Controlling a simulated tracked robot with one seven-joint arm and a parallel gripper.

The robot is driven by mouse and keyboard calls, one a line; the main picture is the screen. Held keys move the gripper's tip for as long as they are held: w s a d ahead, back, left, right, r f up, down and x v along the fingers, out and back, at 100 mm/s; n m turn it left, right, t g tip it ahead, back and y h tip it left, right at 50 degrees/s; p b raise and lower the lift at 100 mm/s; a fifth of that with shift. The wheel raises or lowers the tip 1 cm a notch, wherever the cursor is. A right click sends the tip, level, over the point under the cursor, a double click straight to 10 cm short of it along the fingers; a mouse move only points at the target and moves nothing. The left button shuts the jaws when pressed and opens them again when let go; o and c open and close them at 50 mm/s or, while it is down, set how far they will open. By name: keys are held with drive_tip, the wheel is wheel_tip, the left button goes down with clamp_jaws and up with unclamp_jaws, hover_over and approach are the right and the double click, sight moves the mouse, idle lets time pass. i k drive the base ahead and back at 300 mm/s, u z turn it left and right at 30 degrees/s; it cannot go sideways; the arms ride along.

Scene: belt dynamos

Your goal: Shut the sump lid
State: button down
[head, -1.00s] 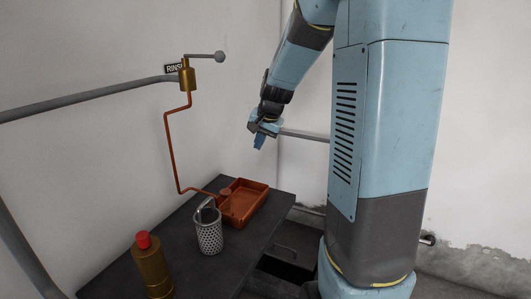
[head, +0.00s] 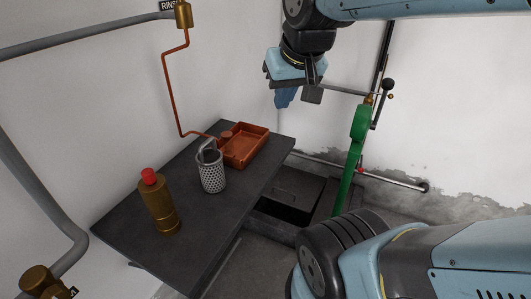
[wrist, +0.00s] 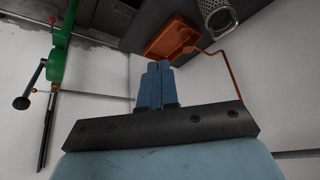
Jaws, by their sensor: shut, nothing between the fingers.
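The sump lid (head: 298,184) is a dark grey panel with a bar handle. It shows in the head view low by the back wall, past the table's far right edge, and appears raised behind the opening. The dark sump opening (head: 284,209) shows in front of it, partly hidden by the table. My gripper (head: 284,100) hangs high above the table's far end, well above and apart from the lid. Its blue fingers are together and empty, as the wrist view (wrist: 157,66) also shows. The lid is not clearly seen in the wrist view.
A dark table (head: 120,228) holds an orange tray (head: 262,150), a perforated metal basket (head: 211,176) and a brass bottle (head: 160,208) with a red cap. A green upright lever (head: 350,170) stands right of the sump. A copper pipe (head: 168,95) runs down the left wall.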

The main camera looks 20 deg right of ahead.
sight(300, 189)
drive_tip(key=k, duration=1.1)
drive_tip(key=z, duration=0.45)
drive_tip(key=i, duration=1.55)
drive_tip(key=u, duration=0.6)
